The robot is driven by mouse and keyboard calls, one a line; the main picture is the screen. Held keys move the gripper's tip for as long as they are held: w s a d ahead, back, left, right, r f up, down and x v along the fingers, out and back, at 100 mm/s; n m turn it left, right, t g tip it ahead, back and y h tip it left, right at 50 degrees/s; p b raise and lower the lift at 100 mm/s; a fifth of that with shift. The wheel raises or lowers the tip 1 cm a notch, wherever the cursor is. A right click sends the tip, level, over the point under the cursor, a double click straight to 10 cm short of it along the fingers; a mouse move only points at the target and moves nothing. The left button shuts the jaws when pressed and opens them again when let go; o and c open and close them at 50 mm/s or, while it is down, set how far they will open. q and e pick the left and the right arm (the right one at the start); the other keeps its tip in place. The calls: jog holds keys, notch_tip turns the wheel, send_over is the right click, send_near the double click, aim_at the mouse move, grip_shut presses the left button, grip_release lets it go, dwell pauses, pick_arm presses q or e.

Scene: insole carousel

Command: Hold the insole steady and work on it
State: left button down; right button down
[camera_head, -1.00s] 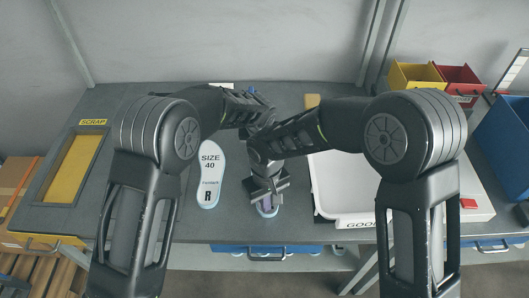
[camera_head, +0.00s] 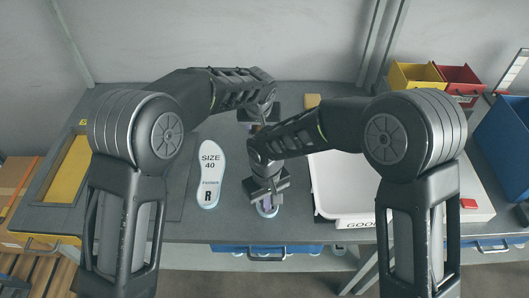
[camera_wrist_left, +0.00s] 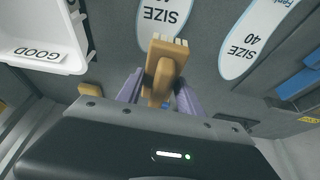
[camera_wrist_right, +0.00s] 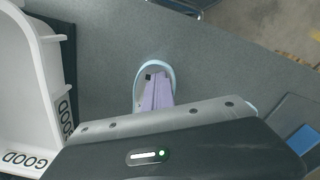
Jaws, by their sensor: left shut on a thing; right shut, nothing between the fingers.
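A size 40 insole (camera_wrist_left: 166,14) lies on the table, mostly hidden by my right arm in the head view; its near end (camera_wrist_right: 141,94) shows in the right wrist view. My right gripper (camera_head: 267,201) is shut and empty, its purple fingers (camera_wrist_right: 157,90) down at that near end. My left gripper (camera_wrist_left: 159,95) is shut on a tan brush (camera_wrist_left: 163,62) with pale bristles. The bristles are by the insole's far end; I cannot tell whether they touch. A printed insole marked SIZE 40 and R (camera_head: 209,178) lies to the left.
A white GOOD tray (camera_head: 341,216) stands right of the insole. The SCRAP opening (camera_head: 66,172) is at the left. A tan block (camera_head: 312,101) lies at the back. Yellow (camera_head: 415,76) and red bins (camera_head: 459,83) stand at back right.

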dwell(0.5)
